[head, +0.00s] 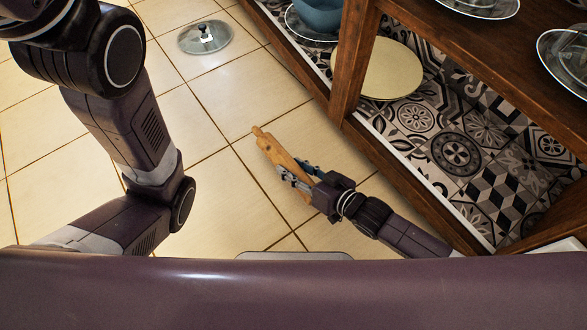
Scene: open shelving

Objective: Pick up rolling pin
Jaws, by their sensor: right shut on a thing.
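I cannot tell how far the pin is above the floor. My left arm comes in from the left, but its gripper is out of the picture.
The wooden open shelving (351,60) stands on the right, with a patterned base. It holds a cream round plate (385,70), a blue bowl (319,14) and glass plates (566,58). A glass lid (205,37) lies on the floor at the top. The floor between is clear.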

